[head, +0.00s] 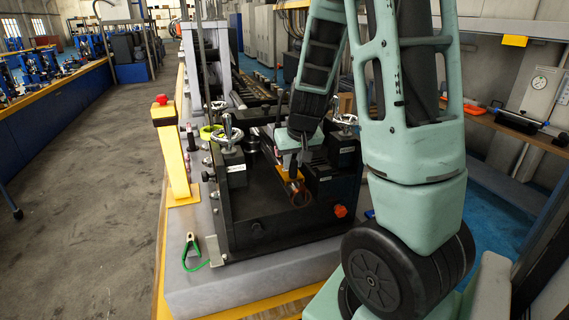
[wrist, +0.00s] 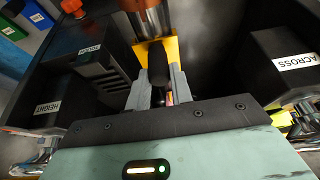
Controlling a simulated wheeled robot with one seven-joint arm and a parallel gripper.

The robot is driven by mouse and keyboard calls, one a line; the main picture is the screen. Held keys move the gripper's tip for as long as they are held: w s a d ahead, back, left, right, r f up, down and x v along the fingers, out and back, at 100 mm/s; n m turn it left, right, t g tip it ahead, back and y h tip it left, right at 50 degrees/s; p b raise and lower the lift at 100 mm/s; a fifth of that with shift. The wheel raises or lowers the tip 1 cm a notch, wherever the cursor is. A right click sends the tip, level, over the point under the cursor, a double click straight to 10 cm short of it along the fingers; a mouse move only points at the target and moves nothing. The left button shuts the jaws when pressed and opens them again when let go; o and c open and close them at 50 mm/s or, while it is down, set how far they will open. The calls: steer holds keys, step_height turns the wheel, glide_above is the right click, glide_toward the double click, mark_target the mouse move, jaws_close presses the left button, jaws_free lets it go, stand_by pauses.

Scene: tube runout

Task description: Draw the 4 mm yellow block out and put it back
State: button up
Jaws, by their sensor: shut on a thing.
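My gripper (wrist: 160,86) is shut on this handle, with one grey finger on each side. In the head view my gripper (head: 291,168) reaches down into a black fixture (head: 275,237), with a bit of the yellow block (head: 289,181) under it. No size marking on the block can be read, and its lower part is hidden.
Black housings labelled HEIGHT (wrist: 62,98) and ACROSS (wrist: 275,58) flank my gripper closely. Handwheels (head: 223,132) top the fixture.

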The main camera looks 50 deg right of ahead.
step_height(320, 180, up, 14)
steer(key=p, duration=1.2)
steer(key=shift+p, duration=0.4)
stand_by(0.5)
